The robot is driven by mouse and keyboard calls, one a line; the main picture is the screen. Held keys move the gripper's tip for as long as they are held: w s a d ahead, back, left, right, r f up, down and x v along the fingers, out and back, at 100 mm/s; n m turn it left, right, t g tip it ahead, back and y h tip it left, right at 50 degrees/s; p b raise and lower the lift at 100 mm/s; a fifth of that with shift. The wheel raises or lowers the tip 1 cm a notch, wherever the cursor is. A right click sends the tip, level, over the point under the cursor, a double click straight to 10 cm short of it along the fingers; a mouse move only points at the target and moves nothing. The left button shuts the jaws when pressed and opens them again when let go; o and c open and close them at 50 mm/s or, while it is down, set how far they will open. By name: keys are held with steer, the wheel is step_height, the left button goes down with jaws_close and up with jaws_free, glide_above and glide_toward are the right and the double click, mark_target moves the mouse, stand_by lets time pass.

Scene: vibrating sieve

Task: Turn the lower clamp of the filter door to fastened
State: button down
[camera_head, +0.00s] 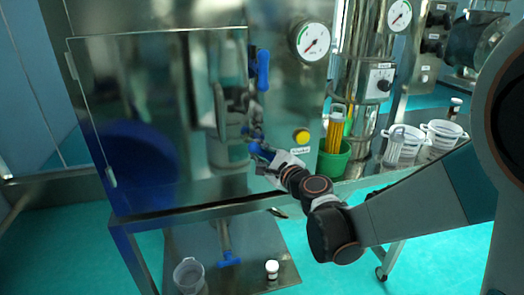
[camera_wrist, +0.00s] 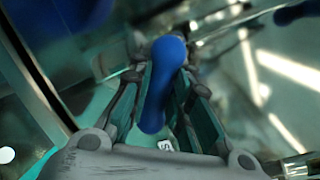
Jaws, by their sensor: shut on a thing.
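The filter door (camera_head: 160,115) is a shiny metal panel on the left of the cabinet and looks shut. The upper clamp (camera_head: 262,70) is a blue handle at the door's right edge, standing upright. The lower clamp (camera_head: 260,151) is a blue handle below it, partly hidden by my gripper (camera_head: 268,165). In the wrist view the lower clamp's blue handle (camera_wrist: 162,75) lies between the two fingers of my gripper (camera_wrist: 160,100), which are closed on it. In the head view the handle looks slanted; its exact angle is hard to tell.
A yellow button (camera_head: 301,136) and a gauge (camera_head: 311,40) are on the cabinet right of the clamps. A green container (camera_head: 333,160) with yellow items and white baskets (camera_head: 402,145) stand on the bench to the right. A small bottle (camera_head: 272,268) stands on the lower shelf.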

steer(key=n+h, duration=0.1)
steer(key=n, duration=0.2)
steer(key=shift+a+n+g+p, duration=0.1)
steer(key=shift+n+g+p, duration=0.2)
steer(key=shift+n+p, duration=0.1)
steer(key=shift+f+n+h, duration=0.15)
steer(key=shift+n+h, duration=0.35)
steer(key=shift+n, duration=0.7)
steer(key=c, duration=1.5)
jaws_free()
steer(key=shift+o, duration=0.2)
steer(key=v, duration=1.2)
